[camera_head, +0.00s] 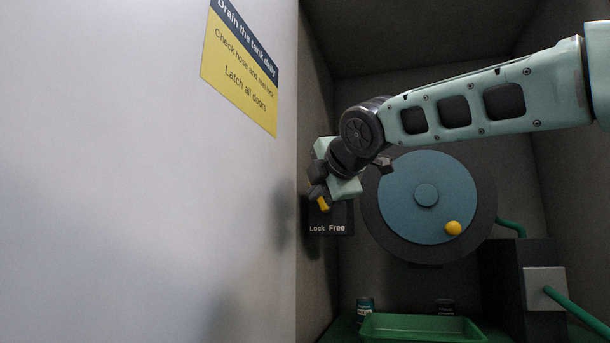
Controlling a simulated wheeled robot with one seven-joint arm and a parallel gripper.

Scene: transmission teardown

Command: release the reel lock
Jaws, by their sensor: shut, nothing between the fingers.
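The reel (405,205) is a blue disc with a round hub and a yellow knob (453,228) at its lower right, set against a larger dark disc on the back wall. A dark plate marked "Lock Free" (328,228) is left of the reel. My gripper (318,192) is shut in front of this plate's upper part, with nothing held. A small yellow-orange piece (323,203) shows right at the fingertips; it looks like the lock's lever, but I cannot tell whether the fingers touch it. My gripper and wrist hide the plate's upper part.
A green tray (423,337) lies below the reel, with small jars (365,306) behind it. A dark box (515,255) with a green hose (575,305) stands at the right. A pale wall with a yellow sign (240,65) fills the left.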

